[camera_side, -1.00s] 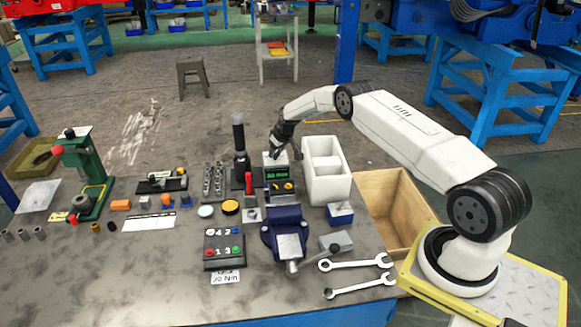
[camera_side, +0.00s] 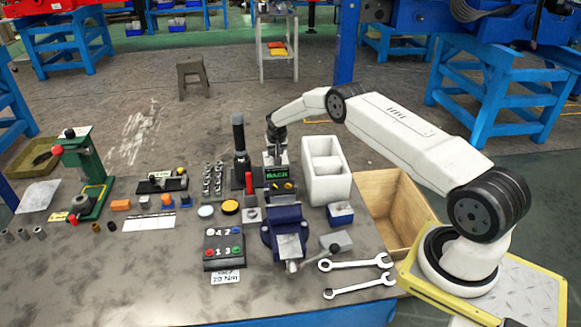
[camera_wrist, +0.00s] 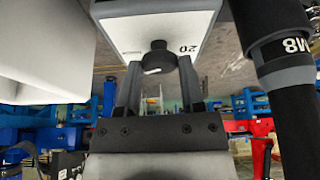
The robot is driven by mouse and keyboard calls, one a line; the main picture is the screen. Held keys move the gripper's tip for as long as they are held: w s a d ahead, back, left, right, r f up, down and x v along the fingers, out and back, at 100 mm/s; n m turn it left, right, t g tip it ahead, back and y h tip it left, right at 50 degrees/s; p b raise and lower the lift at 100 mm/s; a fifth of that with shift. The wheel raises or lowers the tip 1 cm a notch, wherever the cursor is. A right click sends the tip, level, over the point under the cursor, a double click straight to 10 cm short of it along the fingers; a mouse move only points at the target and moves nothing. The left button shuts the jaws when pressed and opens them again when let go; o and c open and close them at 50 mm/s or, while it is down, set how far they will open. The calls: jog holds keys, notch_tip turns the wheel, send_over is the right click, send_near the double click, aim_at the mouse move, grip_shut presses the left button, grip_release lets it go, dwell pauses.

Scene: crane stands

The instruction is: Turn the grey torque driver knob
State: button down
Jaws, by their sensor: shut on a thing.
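The torque driver is a white box (camera_wrist: 115,27) with a dark grey knob (camera_wrist: 157,57) on its face in the wrist view. The knob carries a white pointer mark, and a printed "20" sits to its right. My gripper (camera_wrist: 159,68) has one finger on each side of the knob and is shut on it. The driver's display (camera_side: 277,175) shows green text that looks like "BACK". The knob is hidden there by my gripper.
A white two-part bin (camera_side: 326,185) stands close on the right. A black upright tool (camera_side: 239,140) stands close on the left. A blue vise (camera_side: 285,230), a button box (camera_side: 223,250) and wrenches (camera_side: 355,263) lie nearer the front. The bench's front left is clear.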

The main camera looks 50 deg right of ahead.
jog(key=shift+m, duration=0.5)
jog(key=shift+c, duration=1.1)
grip_release()
jog(key=shift+r, duration=0.15)
jog(key=v, duration=0.7)
jog(key=shift+a+r, duration=0.2)
jog(key=shift+a+r, duration=0.1)
